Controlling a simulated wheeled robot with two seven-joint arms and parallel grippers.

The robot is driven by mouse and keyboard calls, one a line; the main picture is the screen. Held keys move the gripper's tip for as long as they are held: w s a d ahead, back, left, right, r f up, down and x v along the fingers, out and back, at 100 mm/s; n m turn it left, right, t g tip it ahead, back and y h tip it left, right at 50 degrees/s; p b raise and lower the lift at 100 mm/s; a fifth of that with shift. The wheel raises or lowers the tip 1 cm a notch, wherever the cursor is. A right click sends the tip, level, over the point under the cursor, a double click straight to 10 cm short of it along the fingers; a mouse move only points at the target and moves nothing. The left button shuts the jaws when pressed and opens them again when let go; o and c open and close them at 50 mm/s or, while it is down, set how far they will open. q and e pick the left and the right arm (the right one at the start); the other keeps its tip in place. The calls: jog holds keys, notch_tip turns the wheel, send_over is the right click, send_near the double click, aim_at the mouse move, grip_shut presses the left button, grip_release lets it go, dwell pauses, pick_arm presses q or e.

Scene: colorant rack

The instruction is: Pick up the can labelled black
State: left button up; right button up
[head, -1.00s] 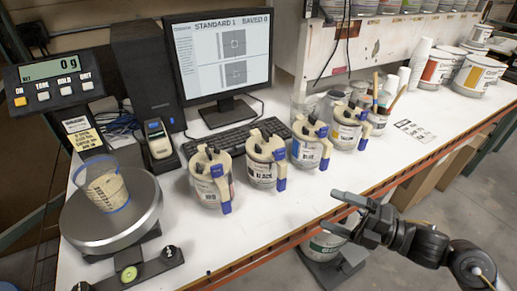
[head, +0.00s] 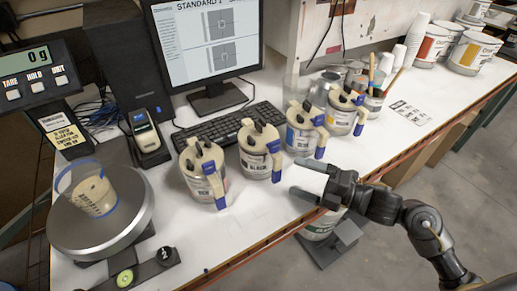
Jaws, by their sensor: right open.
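The can labelled black (head: 256,162) stands upright on the white bench, second from the left in a row of similar cans. It is white with a cream lid, black parts on top and a blue handle at its right side. My right gripper (head: 296,177) is open and empty. Its two fingers point left toward the black can, a short gap to the right of it and near the bench's front edge. My left gripper is out of view.
A can (head: 203,185) stands left of the black can, and one with a blue label (head: 299,141) stands right of it. A keyboard (head: 228,125) lies behind. A scale (head: 98,222) holding a clear cup (head: 92,190) is at the left.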

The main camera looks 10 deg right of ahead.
aim_at(279, 171)
jog(key=p+x, duration=0.2)
jog(key=x, duration=0.2)
jog(key=shift+w+a+p, duration=0.2)
jog(key=shift+a+p, duration=0.05)
jog(key=shift+p, duration=0.05)
jog(key=shift+w+a+f, duration=0.1)
jog(key=shift+a, duration=0.15)
jog(key=shift+d, duration=0.1)
jog(key=shift+c, duration=0.3)
jog(key=c, duration=1.2)
jog(key=shift+c, duration=1)
